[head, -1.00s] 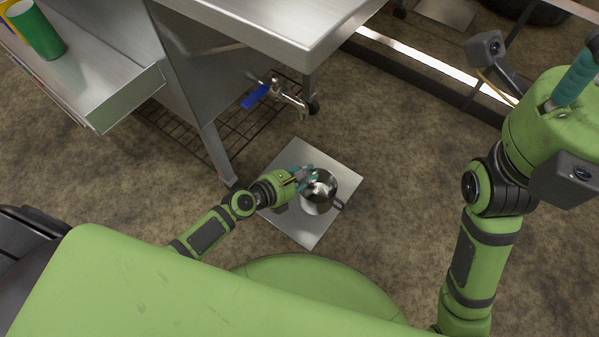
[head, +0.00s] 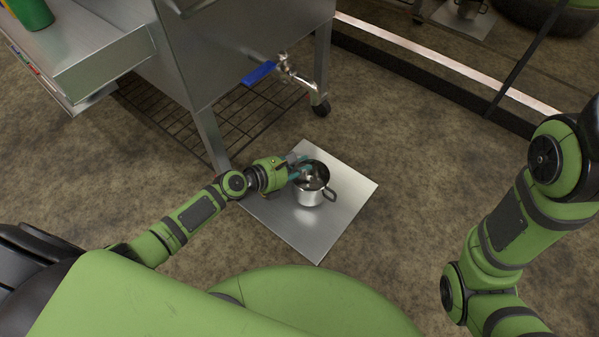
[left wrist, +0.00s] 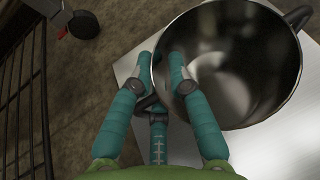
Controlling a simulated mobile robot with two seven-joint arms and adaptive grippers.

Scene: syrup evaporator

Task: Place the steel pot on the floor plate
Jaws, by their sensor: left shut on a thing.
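The steel pot (head: 310,192) is upright over the middle of the square metal floor plate (head: 318,238); I cannot tell whether its base touches the plate. My left gripper (head: 299,169) reaches the pot from the left, with its teal fingers at the rim. In the left wrist view the empty pot (left wrist: 240,65) fills the upper right. There my left gripper (left wrist: 163,65) is shut on the pot's near wall and handle side, and the plate (left wrist: 270,150) lies below. The base of the pot is hidden. My right arm shows at the right of the head view, but its gripper is out of view.
A steel evaporator stand (head: 235,45) rises behind the plate, with a blue-handled valve (head: 284,66) and a caster (head: 320,107). A wire rack (head: 215,120) lies under it. A green can (head: 30,14) is on the side shelf. Bare floor lies right of the plate.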

